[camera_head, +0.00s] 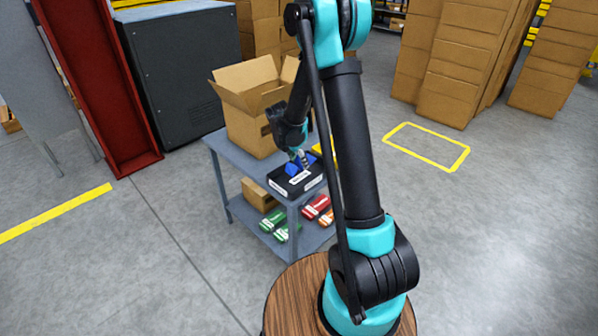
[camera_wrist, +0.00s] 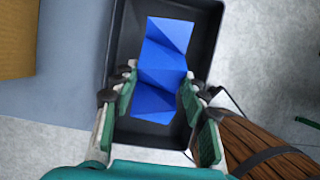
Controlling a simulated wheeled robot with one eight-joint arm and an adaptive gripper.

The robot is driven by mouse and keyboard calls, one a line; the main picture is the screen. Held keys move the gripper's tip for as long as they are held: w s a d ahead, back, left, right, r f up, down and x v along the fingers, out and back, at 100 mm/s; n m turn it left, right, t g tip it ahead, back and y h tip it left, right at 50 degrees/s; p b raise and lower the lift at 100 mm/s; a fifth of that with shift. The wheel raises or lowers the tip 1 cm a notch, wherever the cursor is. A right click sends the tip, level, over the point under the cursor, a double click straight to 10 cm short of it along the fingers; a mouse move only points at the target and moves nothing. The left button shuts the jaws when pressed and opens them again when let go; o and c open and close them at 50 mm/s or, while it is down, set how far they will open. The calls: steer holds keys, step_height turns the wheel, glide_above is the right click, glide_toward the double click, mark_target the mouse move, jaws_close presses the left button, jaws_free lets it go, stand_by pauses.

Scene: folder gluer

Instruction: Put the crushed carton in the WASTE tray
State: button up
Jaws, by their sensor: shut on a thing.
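The crushed carton is a blue, creased piece (camera_wrist: 163,65), seen in the wrist view between my gripper's two fingers (camera_wrist: 160,97). My gripper is shut on it. A black tray (camera_wrist: 118,45) lies beneath, and the carton is within the tray's outline; I cannot tell whether it touches the tray floor. In the head view the tray (camera_head: 283,188) sits at the table's front corner with a white label too small to read. The blue carton (camera_head: 292,169) shows there under my gripper (camera_head: 301,158), partly hidden.
An open cardboard box (camera_head: 250,127) stands on the grey table (camera_head: 222,147) behind the tray. The lower shelf holds a small brown box (camera_head: 258,193) and several green, red and orange packs. Something yellow (camera_head: 318,148) is partly hidden by my arm. Floor on the left is clear.

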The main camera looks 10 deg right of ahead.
mark_target(299, 178)
steer(key=shift+f, duration=2.55)
steer(key=o, duration=0.9)
steer(key=shift+f, duration=0.1)
steer(key=shift+o, duration=0.2)
